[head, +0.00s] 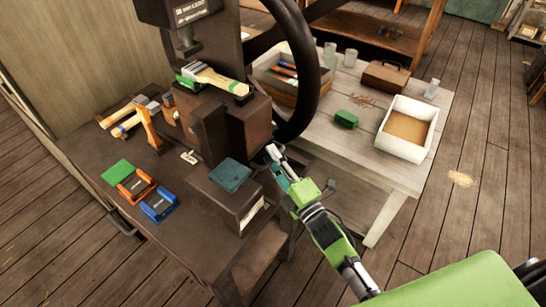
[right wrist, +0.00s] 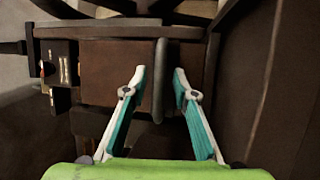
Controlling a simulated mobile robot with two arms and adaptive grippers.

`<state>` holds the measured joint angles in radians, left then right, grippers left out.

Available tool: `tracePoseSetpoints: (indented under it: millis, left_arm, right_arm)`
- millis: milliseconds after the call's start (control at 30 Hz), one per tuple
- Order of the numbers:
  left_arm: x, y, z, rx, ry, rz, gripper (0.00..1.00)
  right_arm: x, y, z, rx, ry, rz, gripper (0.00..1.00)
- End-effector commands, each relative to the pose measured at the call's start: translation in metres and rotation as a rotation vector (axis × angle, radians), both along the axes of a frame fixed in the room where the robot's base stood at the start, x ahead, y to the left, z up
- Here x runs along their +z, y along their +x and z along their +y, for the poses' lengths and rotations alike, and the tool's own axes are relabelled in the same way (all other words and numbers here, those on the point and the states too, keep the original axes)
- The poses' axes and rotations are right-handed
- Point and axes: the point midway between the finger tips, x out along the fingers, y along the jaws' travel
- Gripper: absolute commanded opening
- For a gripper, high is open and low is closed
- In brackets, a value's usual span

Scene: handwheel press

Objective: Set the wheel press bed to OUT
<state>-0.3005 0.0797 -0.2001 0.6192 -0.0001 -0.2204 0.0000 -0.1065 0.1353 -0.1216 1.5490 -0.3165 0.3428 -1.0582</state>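The wheel press stands on a dark bench, with a large black handwheel (head: 309,72) on its right side. A brown block (head: 248,122) is at the press below its head (head: 180,12), and a brush with a pale handle lies on top. I cannot tell the bed's setting. My right gripper (head: 271,162) is at the wheel's lower rim. In the right wrist view, its teal-padded fingers (right wrist: 159,82) are open on either side of the dark rim (right wrist: 160,95), with gaps on both sides. My left gripper is not in view.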

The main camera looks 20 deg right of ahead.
Motion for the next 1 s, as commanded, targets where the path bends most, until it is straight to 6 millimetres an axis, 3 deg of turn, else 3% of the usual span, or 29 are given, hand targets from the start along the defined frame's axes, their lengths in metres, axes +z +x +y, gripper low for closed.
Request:
tracePoseSetpoints:
  millis: [267,367,733,1000]
  left_arm:
    - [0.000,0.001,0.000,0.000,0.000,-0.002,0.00]
    - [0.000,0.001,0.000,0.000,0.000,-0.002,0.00]
    - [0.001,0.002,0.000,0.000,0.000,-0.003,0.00]
    - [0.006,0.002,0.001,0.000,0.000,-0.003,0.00]
  right_arm:
    - [0.000,0.001,0.000,0.000,0.000,0.000,0.26]
    - [0.000,0.001,0.000,0.000,0.000,0.000,0.00]
    - [0.000,-0.002,-0.001,0.000,0.000,0.001,0.00]
    - [-0.001,-0.017,-0.014,-0.001,-0.002,0.004,0.00]
